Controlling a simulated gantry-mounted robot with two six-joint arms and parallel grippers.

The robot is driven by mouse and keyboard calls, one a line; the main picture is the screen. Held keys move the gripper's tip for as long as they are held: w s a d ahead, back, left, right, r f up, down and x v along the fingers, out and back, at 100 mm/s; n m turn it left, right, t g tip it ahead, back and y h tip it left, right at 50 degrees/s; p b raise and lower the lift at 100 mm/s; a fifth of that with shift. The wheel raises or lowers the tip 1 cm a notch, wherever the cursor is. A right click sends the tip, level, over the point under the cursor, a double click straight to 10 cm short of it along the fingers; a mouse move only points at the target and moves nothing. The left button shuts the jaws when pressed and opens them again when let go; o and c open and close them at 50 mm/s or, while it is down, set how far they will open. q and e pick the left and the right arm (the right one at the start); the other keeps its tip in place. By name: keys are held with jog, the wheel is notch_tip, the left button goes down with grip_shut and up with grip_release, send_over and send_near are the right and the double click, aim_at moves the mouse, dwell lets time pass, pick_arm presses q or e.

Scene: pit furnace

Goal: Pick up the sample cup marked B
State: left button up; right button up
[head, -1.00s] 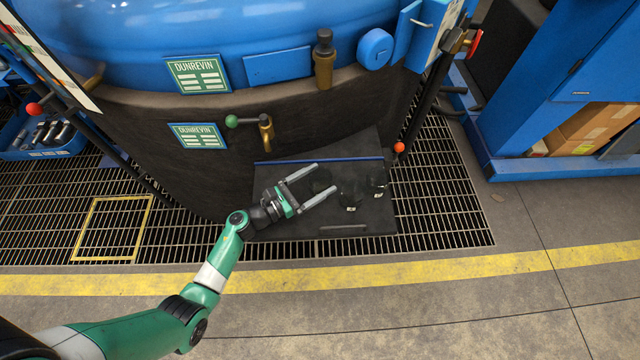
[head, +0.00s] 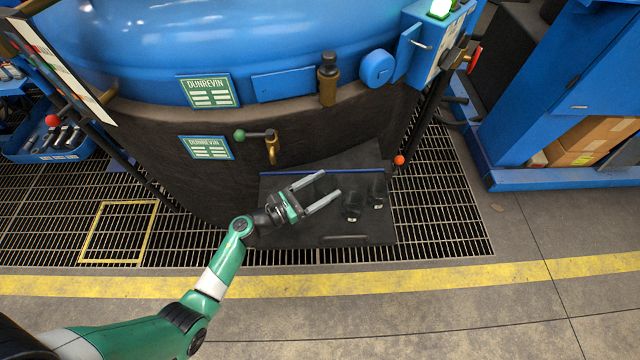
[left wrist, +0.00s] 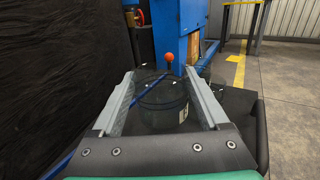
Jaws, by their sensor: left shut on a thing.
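My left gripper (head: 331,183) is over the dark tray (head: 350,240) at the furnace's foot. Its two grey fingers are apart, shut on a dark, see-through cup (left wrist: 163,103). In the left wrist view this cup fills the gap between the fingers (left wrist: 160,95) and bears a small pale label at its right, too small to read. In the head view the held cup barely shows against the dark tray. Two other dark cups stand to its right, a nearer one (head: 352,206) and a farther one (head: 377,191). I cannot read a B on any cup. My right gripper is not in view.
The dark furnace wall (head: 150,130) rises close behind the tray. A brass valve with a green knob (head: 240,135) juts out above it. An orange ball (head: 399,160) tops a post at the tray's right. Open grating (head: 445,200) lies right of the tray.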

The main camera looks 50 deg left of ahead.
pick_arm(q)
jog(key=d+r+p, duration=0.3)
jog(key=d+r, duration=0.1)
jog(key=d, duration=0.2)
jog(key=s+d+r+p, duration=0.1)
jog(key=d+r+p, duration=0.2)
jog(key=d, duration=0.4)
jog(key=shift+s+r, duration=0.2)
jog(key=shift+r, duration=0.55)
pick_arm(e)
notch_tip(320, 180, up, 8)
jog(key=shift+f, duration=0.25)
